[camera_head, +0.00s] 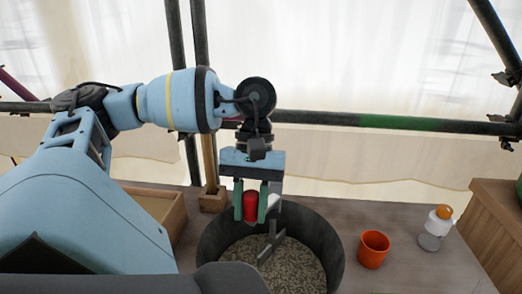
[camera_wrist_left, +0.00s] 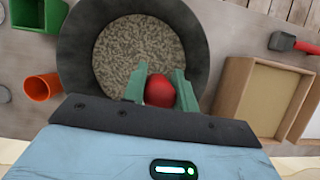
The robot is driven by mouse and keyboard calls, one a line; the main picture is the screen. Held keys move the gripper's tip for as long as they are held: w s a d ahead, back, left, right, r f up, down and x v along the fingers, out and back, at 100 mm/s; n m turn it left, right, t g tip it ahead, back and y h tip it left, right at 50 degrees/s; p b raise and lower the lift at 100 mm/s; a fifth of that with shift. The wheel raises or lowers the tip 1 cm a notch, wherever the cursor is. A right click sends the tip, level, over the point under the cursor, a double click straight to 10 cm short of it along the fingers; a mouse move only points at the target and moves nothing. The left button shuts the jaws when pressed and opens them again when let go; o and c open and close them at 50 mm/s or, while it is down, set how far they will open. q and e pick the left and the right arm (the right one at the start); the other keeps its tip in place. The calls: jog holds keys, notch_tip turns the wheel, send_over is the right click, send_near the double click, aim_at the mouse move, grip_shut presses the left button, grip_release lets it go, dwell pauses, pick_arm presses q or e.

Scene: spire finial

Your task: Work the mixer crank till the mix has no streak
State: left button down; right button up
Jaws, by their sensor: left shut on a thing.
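The mixer tub (camera_head: 334,262) is a dark round pan on the bench with a speckled grey-beige mix (camera_head: 290,268) in it. A grey metal paddle or crank arm (camera_head: 271,243) reaches down into the mix. My left gripper (camera_head: 250,207) is above the tub's back rim, its green fingers shut on the red crank knob (camera_head: 250,199). In the left wrist view the red knob (camera_wrist_left: 160,91) sits between the fingers, and the mix (camera_wrist_left: 140,50) looks evenly speckled where it shows. Part of the mix is hidden by the gripper and the rim. My right gripper is not in view.
An orange cup (camera_head: 373,249) and a clear bottle with an orange top (camera_head: 436,228) stand right of the tub. A wooden tray (camera_head: 160,204) is to the left. Scaffold poles (camera_head: 400,123) run behind. A wooden box (camera_head: 497,215) stands at the far right.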

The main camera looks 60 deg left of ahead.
pick_arm(q)
jog(key=shift+s+a+m, duration=0.1)
jog(key=shift+a+m, duration=0.25)
jog(key=shift+m, duration=0.05)
dwell(0.4)
jog(key=c, duration=1.1)
grip_release()
